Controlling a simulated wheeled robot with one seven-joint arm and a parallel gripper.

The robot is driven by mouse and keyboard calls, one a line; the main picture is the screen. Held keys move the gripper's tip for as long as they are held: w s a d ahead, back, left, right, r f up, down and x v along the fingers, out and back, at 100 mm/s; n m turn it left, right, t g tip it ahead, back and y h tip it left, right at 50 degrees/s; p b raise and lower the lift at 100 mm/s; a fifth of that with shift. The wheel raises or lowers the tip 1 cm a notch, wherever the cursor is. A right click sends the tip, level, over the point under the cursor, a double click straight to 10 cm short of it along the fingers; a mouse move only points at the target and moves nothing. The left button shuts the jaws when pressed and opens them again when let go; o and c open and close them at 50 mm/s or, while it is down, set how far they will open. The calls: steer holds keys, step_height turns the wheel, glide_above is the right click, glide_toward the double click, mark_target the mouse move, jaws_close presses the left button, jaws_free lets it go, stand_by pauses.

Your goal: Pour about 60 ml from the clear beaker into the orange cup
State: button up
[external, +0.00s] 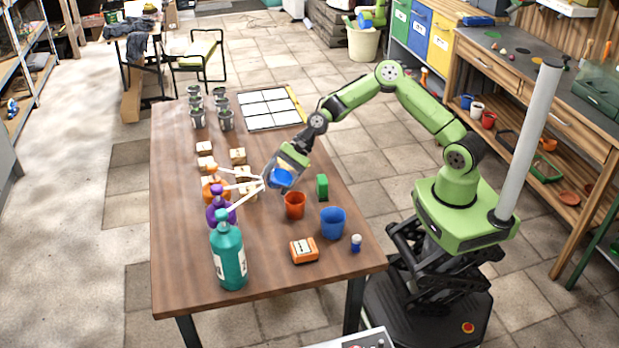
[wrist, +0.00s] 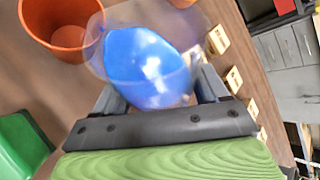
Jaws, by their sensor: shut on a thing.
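My gripper (external: 286,170) is shut on the clear beaker (external: 276,183), which holds blue liquid (external: 284,178). The beaker is held above the table, behind the orange cup (external: 294,205) and slightly to its left in the external view. In the wrist view the beaker (wrist: 97,52) with its blue liquid (wrist: 148,68) sits between the fingers (wrist: 158,98) and looks tilted. The orange cup (wrist: 60,48) shows its open mouth beside the beaker, at the upper left. No stream of liquid is visible. The cup's contents cannot be made out.
A green block (external: 322,187) stands right of the orange cup, a blue cup (external: 333,222) in front of it. Orange (external: 213,189), purple (external: 219,207) and teal (external: 229,257) pump bottles stand left. Wooden blocks (external: 238,156) stand behind.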

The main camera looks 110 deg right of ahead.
steer(key=shift+f+b, duration=0.1)
steer(key=shift+b, duration=0.5)
steer(key=shift+r+n+h+b, duration=0.4)
steer(key=shift+h+b, duration=0.2)
steer(key=shift+b, duration=0.15)
steer(key=shift+a+r, duration=0.2)
steer(key=shift+r+n+t+h+b, duration=0.3)
steer(key=shift+r+n+h+b, duration=0.4)
steer(key=shift+b, duration=0.65)
stand_by(1.3)
steer(key=shift+f, duration=0.1)
